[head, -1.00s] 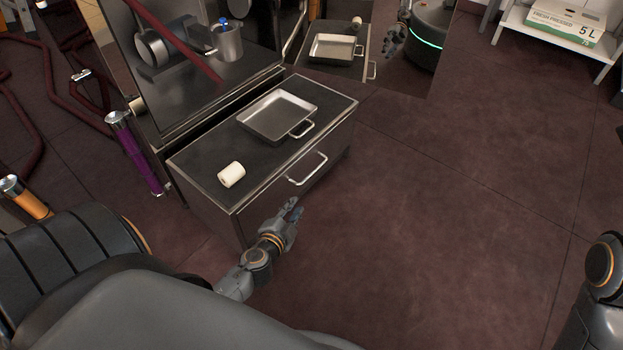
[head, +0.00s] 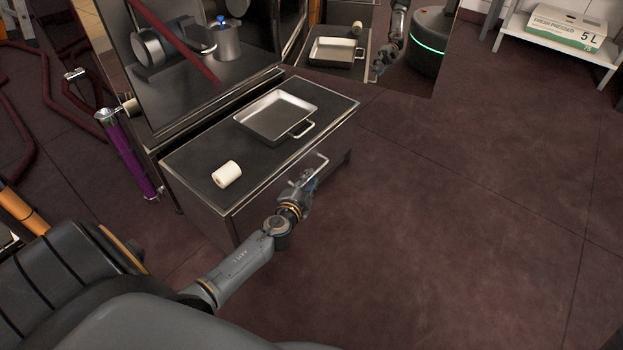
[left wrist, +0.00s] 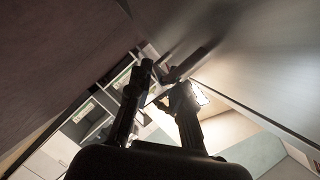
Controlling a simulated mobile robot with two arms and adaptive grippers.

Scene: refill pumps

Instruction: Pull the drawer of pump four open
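The drawer (head: 262,198) is in the front of a low dark cabinet and looks closed. Its pale bar handle (head: 318,165) shows beyond my left gripper (head: 304,183), which is at the handle's near end. In the left wrist view, my left gripper's fingers (left wrist: 162,80) stand apart with a gap between the tips. A dark bar, seemingly the handle (left wrist: 195,62), lies close by the tips; contact is not clear. The gripper hides part of the handle in the head view. My right gripper is not in view. No pump number is legible.
A metal tray (head: 276,117) and a white roll (head: 227,174) lie on the cabinet top (head: 200,160). A purple cylinder (head: 129,152) stands left of it. A mirror (head: 375,85) reflects the cabinet and an arm. The floor (head: 460,210) to the right is clear.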

